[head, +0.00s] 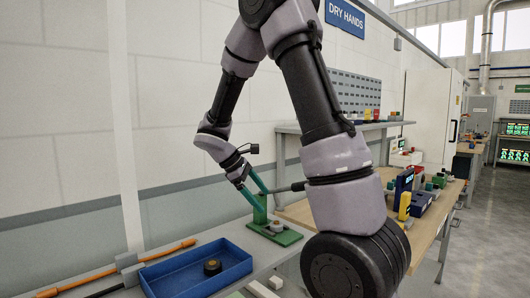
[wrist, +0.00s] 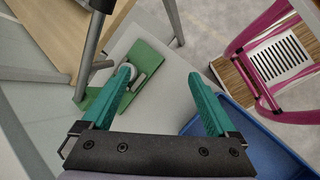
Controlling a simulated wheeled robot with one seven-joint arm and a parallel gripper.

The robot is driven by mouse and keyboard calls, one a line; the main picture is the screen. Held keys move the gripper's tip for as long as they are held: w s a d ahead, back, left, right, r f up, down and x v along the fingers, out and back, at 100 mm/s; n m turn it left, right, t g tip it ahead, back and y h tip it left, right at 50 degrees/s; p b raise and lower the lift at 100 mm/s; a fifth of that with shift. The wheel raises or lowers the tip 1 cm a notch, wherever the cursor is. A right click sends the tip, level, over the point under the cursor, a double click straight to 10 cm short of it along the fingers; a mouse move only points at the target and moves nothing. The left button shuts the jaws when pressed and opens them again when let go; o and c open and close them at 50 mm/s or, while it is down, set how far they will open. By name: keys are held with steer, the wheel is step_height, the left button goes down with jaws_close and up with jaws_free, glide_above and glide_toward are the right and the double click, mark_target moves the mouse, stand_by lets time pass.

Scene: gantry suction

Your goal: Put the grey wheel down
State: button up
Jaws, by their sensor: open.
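My gripper (head: 262,190) is open, with teal fingers spread and nothing seen between the tips; it also shows in the wrist view (wrist: 159,75). It is above and beside a green fixture (head: 284,238) on the grey bench. A pale grey round piece (head: 277,226), which looks like the grey wheel, sits on the fixture's base, apart from the fingers as far as I can tell. In the wrist view the green fixture (wrist: 150,56) lies beyond the left finger, and a pale ring (wrist: 103,68) there is partly hidden by that finger.
A blue tray (head: 165,281) at left holds a dark round part (head: 212,267). White blocks (head: 262,289) lie at the bench front. A wooden table (head: 300,212) with several parts stands to the right. A magenta frame (wrist: 243,40) shows in the wrist view.

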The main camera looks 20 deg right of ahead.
steer(key=s+a+r+m+t+y, duration=0.2)
steer(key=s+r+m+t+y, duration=0.2)
steer(key=s+r+m, duration=0.3)
steer(key=s+a+r+m+t+y, duration=0.3)
steer(key=s+r+m+t+y, duration=0.1)
steer(key=s+r+m, duration=0.3)
step_height(320, 180, up, 4)
steer(key=s+y, duration=0.1)
steer(key=s, duration=0.1)
steer(key=shift+s+f, duration=0.15)
steer(key=shift+s, duration=0.15)
